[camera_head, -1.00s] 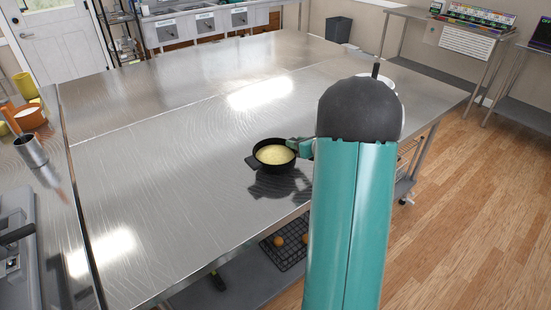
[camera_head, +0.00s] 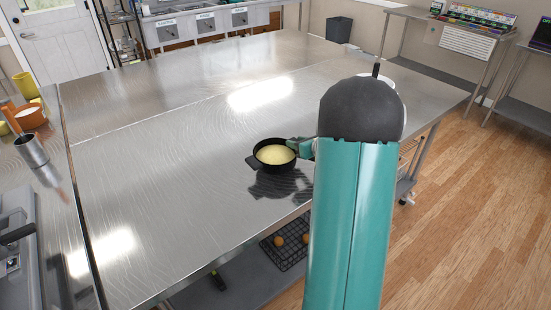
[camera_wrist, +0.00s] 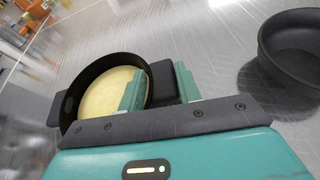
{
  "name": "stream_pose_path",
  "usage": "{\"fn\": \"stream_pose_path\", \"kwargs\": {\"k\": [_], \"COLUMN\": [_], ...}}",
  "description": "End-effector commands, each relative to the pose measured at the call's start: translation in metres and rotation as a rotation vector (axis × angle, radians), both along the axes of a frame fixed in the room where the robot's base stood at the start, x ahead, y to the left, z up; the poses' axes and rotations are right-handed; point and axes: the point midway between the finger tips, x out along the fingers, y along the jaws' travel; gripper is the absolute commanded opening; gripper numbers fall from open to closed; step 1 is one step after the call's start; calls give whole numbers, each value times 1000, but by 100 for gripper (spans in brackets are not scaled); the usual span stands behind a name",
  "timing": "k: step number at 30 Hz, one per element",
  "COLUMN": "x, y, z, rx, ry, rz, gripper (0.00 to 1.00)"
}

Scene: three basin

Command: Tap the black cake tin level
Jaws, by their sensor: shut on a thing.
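The black cake tin (camera_head: 252,162) is round, with side handles and pale yellow batter (camera_head: 275,154) inside. It is held a little above the steel table, with a dark reflection below it. My gripper (camera_head: 303,147) is at its right side. In the wrist view my gripper (camera_wrist: 160,86) is shut on the near handle (camera_wrist: 164,80) of the tin (camera_wrist: 75,88), one finger on each side. My arm hides part of the table in the head view.
The steel table (camera_head: 180,150) is clear around and left of the tin. A second round black vessel (camera_wrist: 292,50) stands on the table in the wrist view. A wire rack (camera_head: 285,250) with brown items lies on the shelf below.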

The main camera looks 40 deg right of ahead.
Motion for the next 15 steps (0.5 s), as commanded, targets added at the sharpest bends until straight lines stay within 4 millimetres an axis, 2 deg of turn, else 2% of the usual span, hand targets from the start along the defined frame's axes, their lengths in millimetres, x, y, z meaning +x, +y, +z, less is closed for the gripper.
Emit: {"fn": "stream_pose_path", "kwargs": {"k": [3, 7, 8, 13, 14, 15], "x": [0, 0, 1, 0, 0, 0], "y": [0, 0, 0, 0, 0, 0], "z": [0, -41, -34, -35, -35, -35], "rx": [0, 6, 1, 1, 1, 1], "ry": [-1, 6, 0, 4, 4, 4], "rz": [0, 0, 0, 0, 0, 0], "gripper": [0, 0, 0, 0, 38, 46]}}
